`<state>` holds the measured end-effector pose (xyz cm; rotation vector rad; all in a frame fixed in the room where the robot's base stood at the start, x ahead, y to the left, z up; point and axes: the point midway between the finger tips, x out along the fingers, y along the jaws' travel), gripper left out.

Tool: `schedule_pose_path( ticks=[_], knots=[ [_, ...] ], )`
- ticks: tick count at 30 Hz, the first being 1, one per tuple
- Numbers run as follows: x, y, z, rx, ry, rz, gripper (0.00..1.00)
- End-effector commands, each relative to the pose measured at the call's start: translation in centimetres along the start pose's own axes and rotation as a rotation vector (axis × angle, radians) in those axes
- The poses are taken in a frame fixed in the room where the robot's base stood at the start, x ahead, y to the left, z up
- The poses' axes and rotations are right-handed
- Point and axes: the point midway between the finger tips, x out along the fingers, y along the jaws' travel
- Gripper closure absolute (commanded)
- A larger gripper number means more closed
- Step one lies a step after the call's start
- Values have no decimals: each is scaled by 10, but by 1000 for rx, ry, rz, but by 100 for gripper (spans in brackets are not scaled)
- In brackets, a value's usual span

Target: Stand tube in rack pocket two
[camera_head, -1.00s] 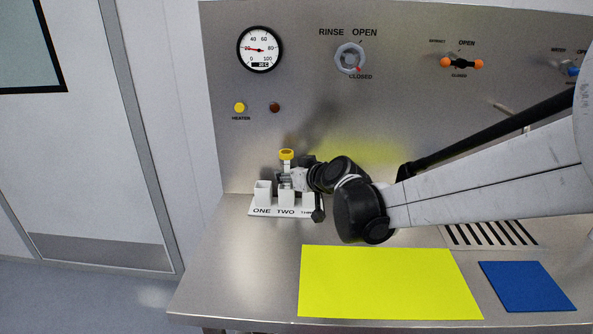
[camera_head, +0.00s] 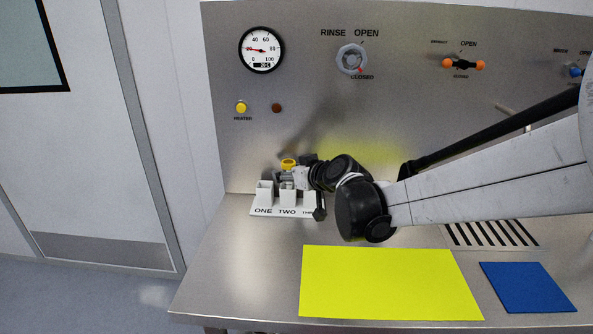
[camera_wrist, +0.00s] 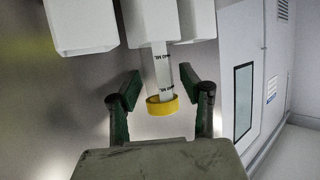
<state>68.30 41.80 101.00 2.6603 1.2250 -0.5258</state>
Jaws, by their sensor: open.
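The tube is clear with dark print and a yellow cap (camera_head: 288,163). It stands upright in rack pocket two (camera_head: 287,195), its lower part hidden inside. In the wrist view the printed tube (camera_wrist: 162,75) runs from the middle white pocket (camera_wrist: 150,22) to its yellow cap (camera_wrist: 162,105). My gripper (camera_wrist: 161,95) is open, with one finger on each side of the capped end and gaps between the fingers and the tube. The white rack (camera_head: 250,212) stands on the bench, labelled ONE and TWO; the third label is partly hidden by my arm.
Pocket one (camera_head: 265,193) is empty-looking, left of pocket two. The steel panel behind carries a gauge (camera_head: 261,50) and valve handles. A yellow mat (camera_head: 390,283) and a blue mat (camera_head: 526,287) lie toward the front. The bench left of the yellow mat is clear.

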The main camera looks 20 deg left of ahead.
Motion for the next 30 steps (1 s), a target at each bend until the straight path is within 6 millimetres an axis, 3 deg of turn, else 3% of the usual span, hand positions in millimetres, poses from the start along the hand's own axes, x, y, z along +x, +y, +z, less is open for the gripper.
schedule_pose_path(
  ticks=[12,18,30],
  knots=[
    [-78,1,-1,1,0,2,60],
    [-105,0,-1,1,0,1,60],
    [-123,1,0,2,-3,2,60]
  ],
)
